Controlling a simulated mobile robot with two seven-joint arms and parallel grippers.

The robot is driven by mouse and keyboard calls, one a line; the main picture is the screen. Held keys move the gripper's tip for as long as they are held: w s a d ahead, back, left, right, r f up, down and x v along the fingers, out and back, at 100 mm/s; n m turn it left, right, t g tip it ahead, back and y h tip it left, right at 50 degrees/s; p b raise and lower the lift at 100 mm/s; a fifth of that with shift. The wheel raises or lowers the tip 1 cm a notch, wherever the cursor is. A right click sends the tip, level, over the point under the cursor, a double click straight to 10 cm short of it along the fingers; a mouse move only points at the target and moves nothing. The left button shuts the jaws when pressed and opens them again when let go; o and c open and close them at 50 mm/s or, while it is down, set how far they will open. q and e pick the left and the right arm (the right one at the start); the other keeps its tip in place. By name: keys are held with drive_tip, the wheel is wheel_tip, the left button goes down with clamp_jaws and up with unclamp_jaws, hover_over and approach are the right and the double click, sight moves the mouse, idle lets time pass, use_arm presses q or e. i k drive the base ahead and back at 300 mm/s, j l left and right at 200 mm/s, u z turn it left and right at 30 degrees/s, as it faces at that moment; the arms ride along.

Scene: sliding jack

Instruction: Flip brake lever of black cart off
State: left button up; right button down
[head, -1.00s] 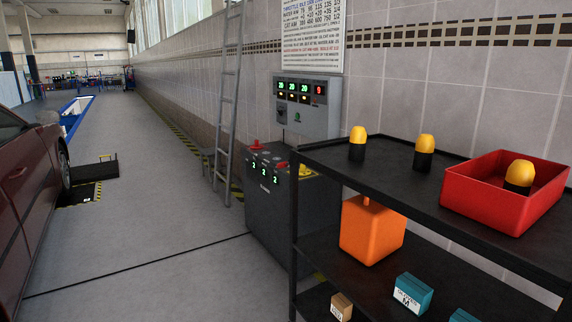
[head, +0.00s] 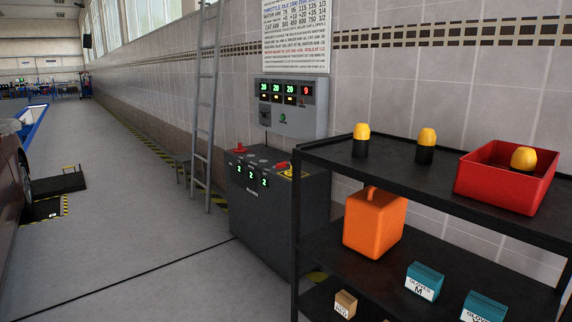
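A black cart (head: 440,194) with shelves stands at the right in the head view. I cannot make out its brake lever; the cart's lower part and wheels are outside the frame. Its top shelf bears two yellow-and-black cylinders (head: 361,141) (head: 426,146) and a red bin (head: 500,190) with a similar yellow-topped piece (head: 523,160) in it. An orange container (head: 374,224) stands on the middle shelf. Neither of my grippers shows.
A dark control cabinet (head: 275,215) with a red lever stands behind the cart, below a grey wall panel (head: 290,108). A ladder (head: 205,100) leans on the wall. A dark red car (head: 12,215) is at the left edge. The floor (head: 130,240) between car and cabinet is clear.

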sight(282, 164)
drive_tip(key=j+z, duration=0.2)
drive_tip(key=j, duration=0.5)
drive_tip(key=i+u, duration=0.15)
drive_tip(key=i, duration=0.35)
drive_tip(key=i+u, duration=0.15)
drive_tip(key=i, duration=0.4)
drive_tip(key=i+u, duration=0.15)
drive_tip(key=i, duration=0.35)
drive_tip(key=i+l+u, duration=0.15)
drive_tip(key=i, duration=0.4)
drive_tip(key=i+l+u, duration=0.15)
drive_tip(key=i, duration=0.35)
drive_tip(key=l, duration=0.1)
